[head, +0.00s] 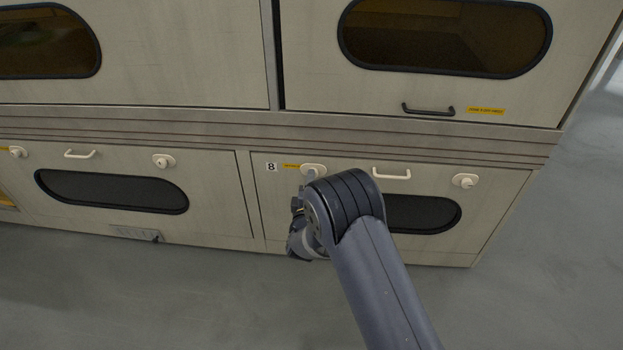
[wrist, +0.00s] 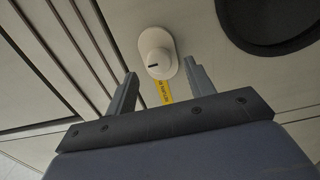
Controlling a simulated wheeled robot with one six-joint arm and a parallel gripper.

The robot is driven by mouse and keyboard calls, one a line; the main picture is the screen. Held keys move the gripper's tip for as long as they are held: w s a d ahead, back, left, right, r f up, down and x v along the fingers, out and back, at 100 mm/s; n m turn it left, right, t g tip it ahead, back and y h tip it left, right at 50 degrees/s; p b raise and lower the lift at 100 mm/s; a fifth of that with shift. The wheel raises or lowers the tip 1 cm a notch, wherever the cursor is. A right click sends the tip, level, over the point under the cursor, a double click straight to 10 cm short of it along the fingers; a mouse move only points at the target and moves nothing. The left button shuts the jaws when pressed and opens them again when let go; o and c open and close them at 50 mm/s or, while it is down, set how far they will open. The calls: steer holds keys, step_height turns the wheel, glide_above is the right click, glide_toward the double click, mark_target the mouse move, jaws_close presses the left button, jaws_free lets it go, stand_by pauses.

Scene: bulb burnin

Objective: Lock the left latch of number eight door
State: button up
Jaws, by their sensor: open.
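The number eight door (head: 490,215) is the lower right door in the head view, marked by a small "8" plate (head: 271,167). Its left latch (head: 313,168) is a cream oval plate with a round knob, partly hidden below by my arm. The wrist view shows this latch (wrist: 157,45) with a short dark slot on its knob. My gripper (wrist: 160,68) is open and empty, its fingers pointing toward the latch, one to each side in the picture. Whether they touch it I cannot tell. In the head view the gripper is mostly hidden by my wrist.
The door also has a cream handle (head: 391,175), a right latch (head: 465,181) and a dark oval window (head: 425,214). A yellow label (wrist: 164,92) lies beside the left latch. An upper door with a black handle (head: 428,110) is above. Grey floor (head: 180,300) is clear.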

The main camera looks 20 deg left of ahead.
steer(key=p+v, duration=0.1)
steer(key=v, duration=0.7)
steer(key=b+x, duration=0.2)
steer(key=x, duration=0.8)
steer(key=shift+w, duration=0.35)
steer(key=shift+s, duration=0.1)
